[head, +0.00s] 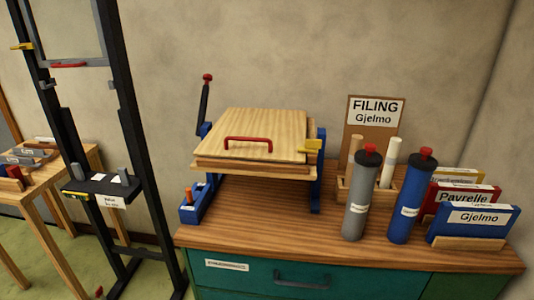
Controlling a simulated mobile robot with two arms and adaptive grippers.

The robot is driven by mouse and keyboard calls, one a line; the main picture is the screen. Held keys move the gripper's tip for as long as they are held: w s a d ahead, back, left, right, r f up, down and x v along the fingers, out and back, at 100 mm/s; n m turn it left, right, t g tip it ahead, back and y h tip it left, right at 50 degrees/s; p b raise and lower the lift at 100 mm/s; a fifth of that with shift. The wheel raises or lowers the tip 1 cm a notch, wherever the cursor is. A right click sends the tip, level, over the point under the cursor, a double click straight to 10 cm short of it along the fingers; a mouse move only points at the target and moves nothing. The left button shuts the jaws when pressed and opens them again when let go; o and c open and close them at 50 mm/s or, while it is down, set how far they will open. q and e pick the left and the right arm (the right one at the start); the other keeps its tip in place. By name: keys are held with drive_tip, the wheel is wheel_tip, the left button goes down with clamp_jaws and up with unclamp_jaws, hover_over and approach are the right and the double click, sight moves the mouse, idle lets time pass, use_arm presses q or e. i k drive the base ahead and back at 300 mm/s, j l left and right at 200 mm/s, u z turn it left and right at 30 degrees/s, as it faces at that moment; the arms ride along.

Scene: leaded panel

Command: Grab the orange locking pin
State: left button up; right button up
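A small orange pin (188,194) stands upright at a blue block (190,214) on the left front of the wooden cabinet top. It is small in the head view, and its lower end is hidden in or behind the block. The block is beside a wooden press (265,129) with a red handle on its top board and blue side supports. Neither of my grippers is in the head view.
A black lever with a red knob (207,78) rises behind the press. Two capped tubes, grey (357,195) and blue (410,200), and several labelled boxes (474,222) fill the right side. A black frame (128,120) stands left of the cabinet. Bare wood (265,220) lies in front of the press.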

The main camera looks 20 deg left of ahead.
sight(189, 196)
drive_tip(key=u, duration=1.3)
